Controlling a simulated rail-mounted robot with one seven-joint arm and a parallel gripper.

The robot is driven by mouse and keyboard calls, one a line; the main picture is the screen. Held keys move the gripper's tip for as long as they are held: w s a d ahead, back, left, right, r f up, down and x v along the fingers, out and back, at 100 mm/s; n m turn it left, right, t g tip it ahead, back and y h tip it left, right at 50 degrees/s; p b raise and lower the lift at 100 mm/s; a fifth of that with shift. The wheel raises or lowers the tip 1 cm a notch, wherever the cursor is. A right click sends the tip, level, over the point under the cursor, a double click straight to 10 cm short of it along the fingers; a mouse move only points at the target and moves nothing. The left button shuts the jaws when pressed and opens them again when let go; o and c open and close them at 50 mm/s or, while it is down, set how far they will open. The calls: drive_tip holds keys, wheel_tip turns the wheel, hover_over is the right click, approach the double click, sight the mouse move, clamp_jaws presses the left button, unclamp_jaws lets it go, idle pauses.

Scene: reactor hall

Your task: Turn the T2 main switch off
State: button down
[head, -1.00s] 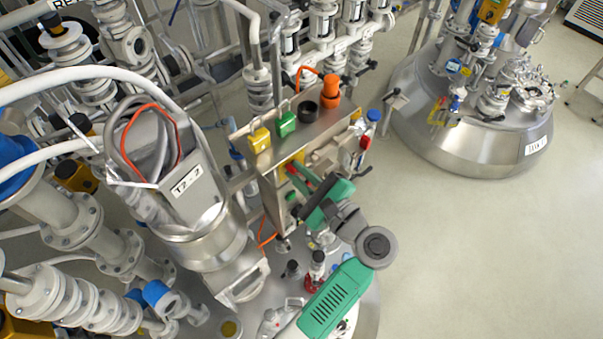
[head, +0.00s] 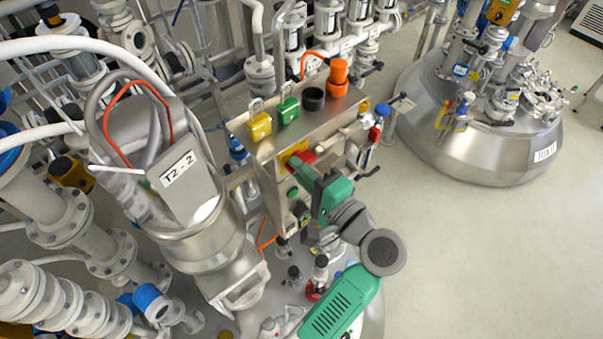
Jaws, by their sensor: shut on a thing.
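The main switch shows as a red handle (head: 303,158) on a yellow plate (head: 291,150), on the front face of a steel control box (head: 310,117). My gripper (head: 300,165) is at the switch, at the end of my green and grey arm. It is shut on the red handle. The fingers and the wrist hide part of the handle, so its exact angle is hard to tell. The label T2 - 2 (head: 179,170) is on the steel housing left of the box.
A green button (head: 293,193) is below the switch. Pipes crowd the left.

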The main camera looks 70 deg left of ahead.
drive_tip(key=shift+n+b, duration=0.3)
drive_tip(key=shift+n, duration=0.2)
drive_tip(key=c, duration=1.5)
unclamp_jaws()
drive_tip(key=shift+o, duration=0.2)
drive_tip(key=shift+d, duration=0.1)
drive_tip(key=b+v, duration=0.1)
drive_tip(key=v, duration=0.6)
drive_tip(key=shift+d, duration=0.35)
drive_tip(key=shift+w, duration=0.15)
